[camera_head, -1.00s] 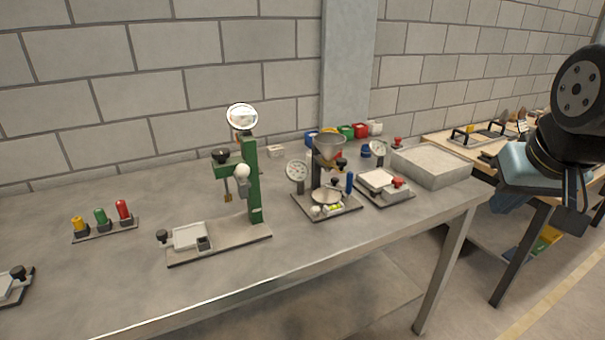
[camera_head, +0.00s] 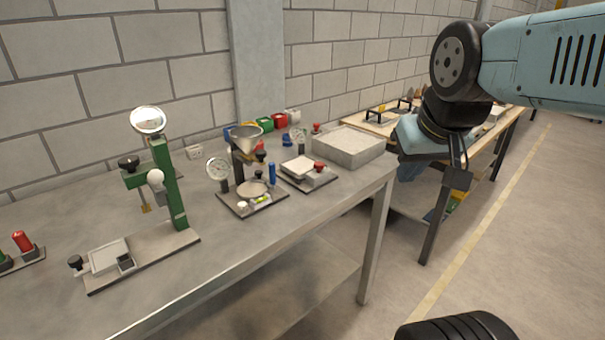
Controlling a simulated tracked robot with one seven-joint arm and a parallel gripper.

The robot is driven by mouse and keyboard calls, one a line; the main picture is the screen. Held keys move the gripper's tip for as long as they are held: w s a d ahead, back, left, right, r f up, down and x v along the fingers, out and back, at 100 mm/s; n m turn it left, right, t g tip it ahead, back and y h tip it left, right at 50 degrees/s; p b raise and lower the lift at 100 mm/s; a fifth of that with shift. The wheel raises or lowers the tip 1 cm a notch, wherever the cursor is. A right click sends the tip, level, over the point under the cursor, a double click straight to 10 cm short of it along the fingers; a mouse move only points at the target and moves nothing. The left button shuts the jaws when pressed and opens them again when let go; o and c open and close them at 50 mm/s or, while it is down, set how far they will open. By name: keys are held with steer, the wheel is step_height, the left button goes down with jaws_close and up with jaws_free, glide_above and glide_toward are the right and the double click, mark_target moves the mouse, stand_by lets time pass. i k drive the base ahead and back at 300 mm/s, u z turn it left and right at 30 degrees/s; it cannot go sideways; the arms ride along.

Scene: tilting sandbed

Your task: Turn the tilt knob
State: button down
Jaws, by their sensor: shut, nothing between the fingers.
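A shallow grey tray of sand (camera_head: 372,157) stands at the right end of the grey bench. A small red knob (camera_head: 316,127) shows behind its left corner; I cannot tell whether it is the tilt knob. Another red knob (camera_head: 319,166) sits on a small base with a white plate (camera_head: 299,164), left of the tray. My gripper (camera_head: 457,182) hangs beyond the bench's right end, pointing down. It is shut, empty and well apart from the tray and knobs.
The bench (camera_head: 265,243) also carries a funnel device (camera_head: 247,142), a dial gauge (camera_head: 217,168) and a green stand (camera_head: 168,185). A wooden table (camera_head: 365,125) stands beyond it. Open floor (camera_head: 510,230) lies at the right.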

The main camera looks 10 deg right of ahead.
mark_target(319, 165)
steer(key=k, duration=1.25)
steer(key=u, duration=0.4)
steer(key=i, duration=1.65)
steer(key=z, duration=0.45)
